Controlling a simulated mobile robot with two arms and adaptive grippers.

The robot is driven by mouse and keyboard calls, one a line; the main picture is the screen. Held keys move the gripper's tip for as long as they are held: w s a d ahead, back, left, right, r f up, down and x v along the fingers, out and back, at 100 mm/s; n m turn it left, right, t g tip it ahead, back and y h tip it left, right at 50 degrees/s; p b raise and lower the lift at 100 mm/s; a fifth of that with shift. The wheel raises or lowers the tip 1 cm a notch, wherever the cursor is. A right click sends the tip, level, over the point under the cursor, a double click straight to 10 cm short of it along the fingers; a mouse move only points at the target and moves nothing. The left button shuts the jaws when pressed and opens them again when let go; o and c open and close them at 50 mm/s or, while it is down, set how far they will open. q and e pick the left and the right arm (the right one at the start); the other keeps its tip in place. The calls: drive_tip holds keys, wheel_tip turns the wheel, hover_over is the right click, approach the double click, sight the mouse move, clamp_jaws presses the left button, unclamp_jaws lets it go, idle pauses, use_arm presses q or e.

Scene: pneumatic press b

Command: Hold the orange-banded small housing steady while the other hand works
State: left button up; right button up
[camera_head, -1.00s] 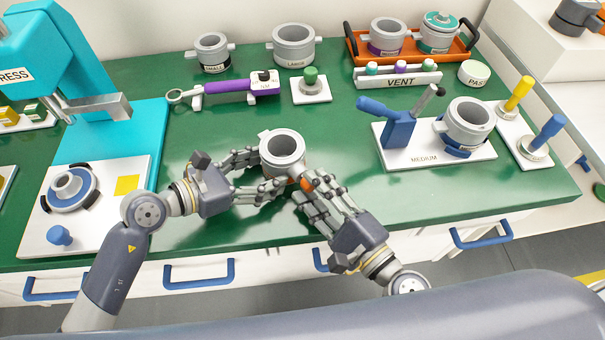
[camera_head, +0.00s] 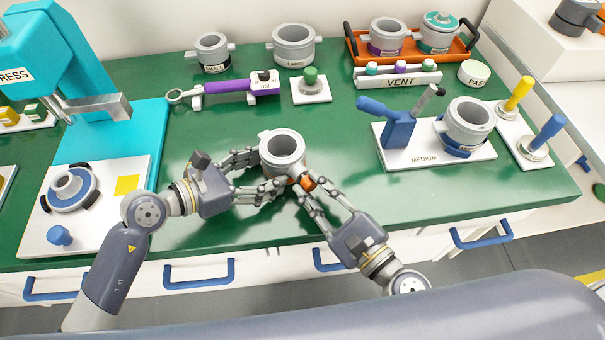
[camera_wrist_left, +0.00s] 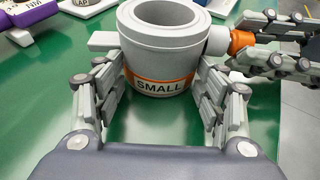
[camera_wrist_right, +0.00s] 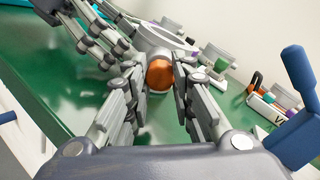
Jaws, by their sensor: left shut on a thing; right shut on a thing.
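The small grey housing (camera_head: 284,154) stands upright over the green bench, between my two hands. In the left wrist view its orange band with the label SMALL (camera_wrist_left: 158,86) faces me. My left gripper (camera_head: 265,172) is shut around the housing, one finger on each side. An orange cap (camera_head: 307,183) sits on the housing's side port; it also shows in the right wrist view (camera_wrist_right: 160,74). My right gripper (camera_head: 293,182) is shut on this cap from the front right. Its fingers partly hide the cap in the head view.
A teal press (camera_head: 110,130) stands at the left. A MEDIUM stand (camera_head: 400,157) with a blue lever and a grey housing (camera_head: 468,122) is at the right. A purple-handled tool (camera_head: 230,88) lies behind. The bench's front strip is clear.

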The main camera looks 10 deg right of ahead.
drive_tip(key=m, duration=0.7)
drive_tip(key=shift+m, duration=0.3)
drive_tip(key=o, duration=0.9)
drive_tip(key=shift+c, duration=0.2)
drive_tip(key=n, duration=1.3)
drive_tip(key=shift+n, duration=0.4)
drive_tip(key=shift+c, duration=0.6)
